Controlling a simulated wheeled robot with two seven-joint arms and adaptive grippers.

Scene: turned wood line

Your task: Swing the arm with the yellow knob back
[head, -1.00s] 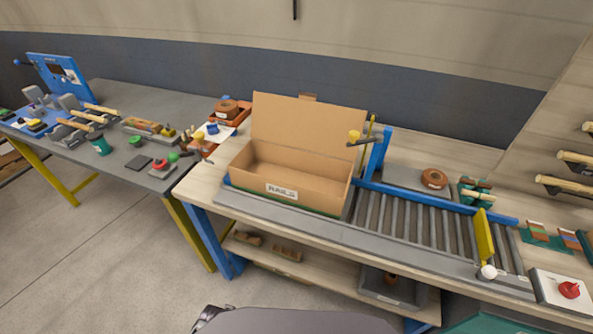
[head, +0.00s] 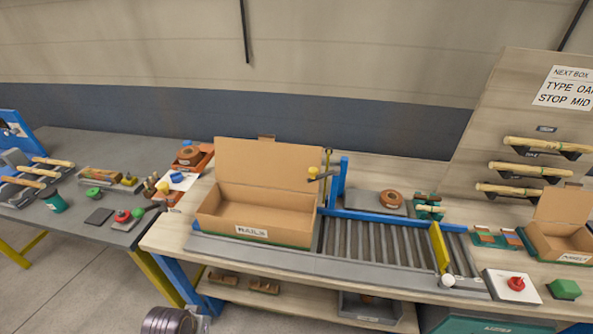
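A short dark arm with a yellow knob (head: 313,172) reaches left from a blue post (head: 340,182) beside the roller conveyor (head: 375,243). The knob end is at the upper right corner of an open cardboard box (head: 250,235) labelled RAILS. From this view I cannot tell whether the arm touches the box. A thin yellow upright (head: 327,160) stands close behind the arm. Neither gripper shows in the head view.
A yellow gate plate (head: 440,247) with a white ball (head: 447,280) stands across the conveyor. A red button (head: 516,284) sits on a white panel at right. A smaller open box (head: 560,240) is at far right. The grey table (head: 110,150) holds several tools.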

